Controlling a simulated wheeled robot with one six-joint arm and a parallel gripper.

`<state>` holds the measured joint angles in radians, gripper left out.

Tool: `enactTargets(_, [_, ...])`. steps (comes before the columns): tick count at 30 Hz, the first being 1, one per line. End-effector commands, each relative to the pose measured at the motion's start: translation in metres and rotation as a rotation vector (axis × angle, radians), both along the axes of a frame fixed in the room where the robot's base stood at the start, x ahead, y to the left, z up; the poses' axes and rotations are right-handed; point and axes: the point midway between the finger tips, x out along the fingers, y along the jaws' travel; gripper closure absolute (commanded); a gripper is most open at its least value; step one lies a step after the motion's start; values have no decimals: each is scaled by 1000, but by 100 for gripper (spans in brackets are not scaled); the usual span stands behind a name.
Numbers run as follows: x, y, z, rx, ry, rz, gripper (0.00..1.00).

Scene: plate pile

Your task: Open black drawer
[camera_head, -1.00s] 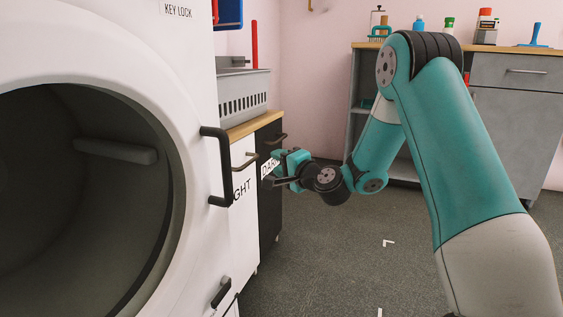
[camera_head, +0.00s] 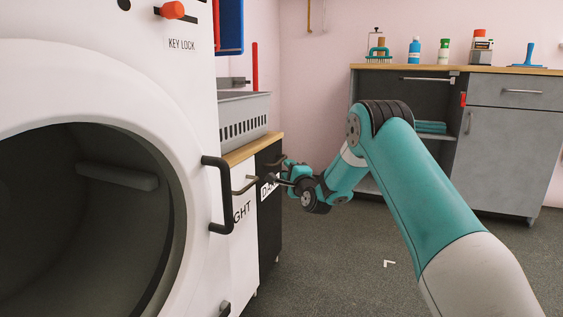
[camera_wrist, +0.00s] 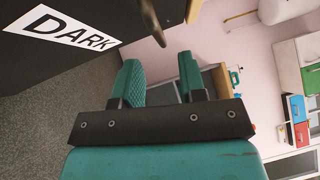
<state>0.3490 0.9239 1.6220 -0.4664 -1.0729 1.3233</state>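The black drawer (camera_head: 268,212) is a tall dark front marked DARK, beside the white front marked LIGHT, and it looks shut. In the wrist view the black drawer (camera_wrist: 90,15) fills the upper left, with its white DARK label (camera_wrist: 62,30). A dark bar handle (camera_wrist: 151,22) sticks out from it, just beyond my fingertips. My gripper (camera_head: 285,167) is in front of the upper part of the drawer and partly hides it. In the wrist view my gripper (camera_wrist: 160,72) has its two teal fingers apart with nothing between them.
The white washing machine (camera_head: 190,110) with its round opening and black handle (camera_head: 217,195) stands close on the left. A grey basket (camera_head: 243,112) sits on the wooden top above the drawers. A grey cabinet (camera_head: 510,140) stands at the back right. The floor between is clear.

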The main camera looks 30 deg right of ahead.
Motion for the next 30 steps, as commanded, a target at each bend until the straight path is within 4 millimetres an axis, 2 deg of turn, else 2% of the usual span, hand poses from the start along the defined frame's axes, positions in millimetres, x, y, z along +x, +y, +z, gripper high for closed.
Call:
enactTargets(3, [24, -2, -1, -2, -3, 1, 62])
enactTargets(9, [51, -7, 3, 1, -1, 0, 62])
enactTargets(15, [62, -9, 7, 2, 1, -2, 62])
enactTargets(23, [63, -9, 8, 3, 2, -2, 62])
enactTargets(24, [63, -9, 8, 2, 2, -1, 67])
enactTargets(28, [63, -9, 8, 2, 2, -1, 96])
enactTargets(30, [63, -9, 8, 2, 2, -1, 100])
